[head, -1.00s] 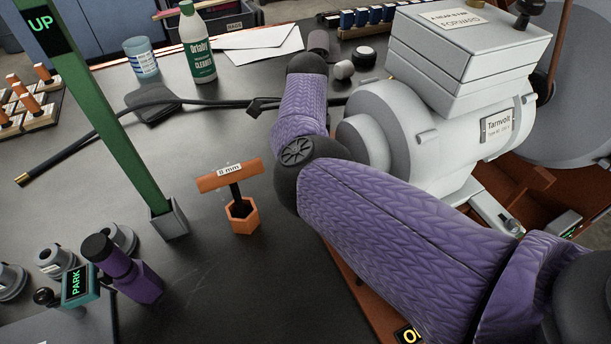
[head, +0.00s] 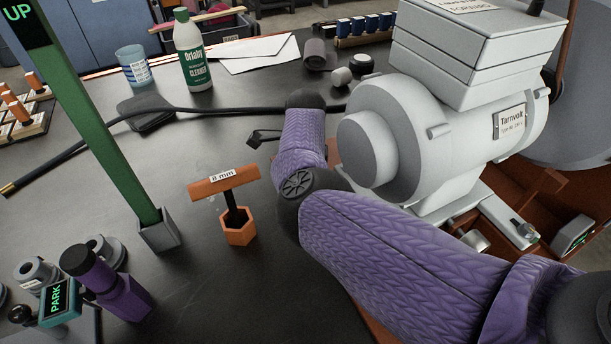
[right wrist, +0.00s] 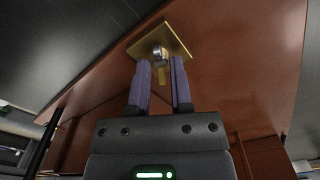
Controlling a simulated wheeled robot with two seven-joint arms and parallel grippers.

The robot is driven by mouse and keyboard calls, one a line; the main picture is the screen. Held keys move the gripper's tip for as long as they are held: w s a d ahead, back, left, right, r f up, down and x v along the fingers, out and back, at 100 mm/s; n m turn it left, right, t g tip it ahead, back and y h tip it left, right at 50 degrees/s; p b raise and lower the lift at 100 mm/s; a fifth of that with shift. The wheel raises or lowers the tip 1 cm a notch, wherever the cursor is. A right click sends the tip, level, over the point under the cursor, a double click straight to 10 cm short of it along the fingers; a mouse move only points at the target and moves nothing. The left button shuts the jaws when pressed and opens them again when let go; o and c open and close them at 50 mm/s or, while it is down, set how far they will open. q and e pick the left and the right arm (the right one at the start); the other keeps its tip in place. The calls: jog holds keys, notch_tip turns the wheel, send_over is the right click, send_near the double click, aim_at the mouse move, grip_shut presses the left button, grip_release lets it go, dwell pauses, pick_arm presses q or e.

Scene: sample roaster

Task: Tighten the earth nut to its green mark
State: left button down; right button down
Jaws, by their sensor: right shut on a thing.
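My right gripper (right wrist: 160,66) shows in the right wrist view with its two purple fingers on either side of a small silver nut (right wrist: 159,52). The nut sits on a square brass plate (right wrist: 176,40) fixed to a red-brown panel. The gripper is shut on this nut, with a yellowish strip showing between the fingers just below it. I see no green mark in either view. In the head view my right arm reaches in from the lower right in a purple sleeve, and its gripper is hidden. My left gripper is not in view.
In the head view, an orange 8 mm T-handle tool (head: 224,187) stands in an orange hex holder. Nearby are a green UP post (head: 95,130), a PARK sign (head: 58,300) and a purple block (head: 125,296). The grey Tarnvolt motor (head: 430,130) stands right of my arm.

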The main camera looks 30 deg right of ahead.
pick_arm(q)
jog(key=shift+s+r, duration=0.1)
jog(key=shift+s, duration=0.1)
pick_arm(e)
jog(key=shift+m, duration=0.3)
jog(key=shift+r+m+p, duration=0.1)
jog(key=shift+m+p, duration=0.2)
jog(key=shift+m, duration=0.7)
jog(key=m, duration=0.7)
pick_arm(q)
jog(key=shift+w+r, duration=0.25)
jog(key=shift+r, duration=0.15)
pick_arm(e)
jog(key=shift+m, duration=0.4)
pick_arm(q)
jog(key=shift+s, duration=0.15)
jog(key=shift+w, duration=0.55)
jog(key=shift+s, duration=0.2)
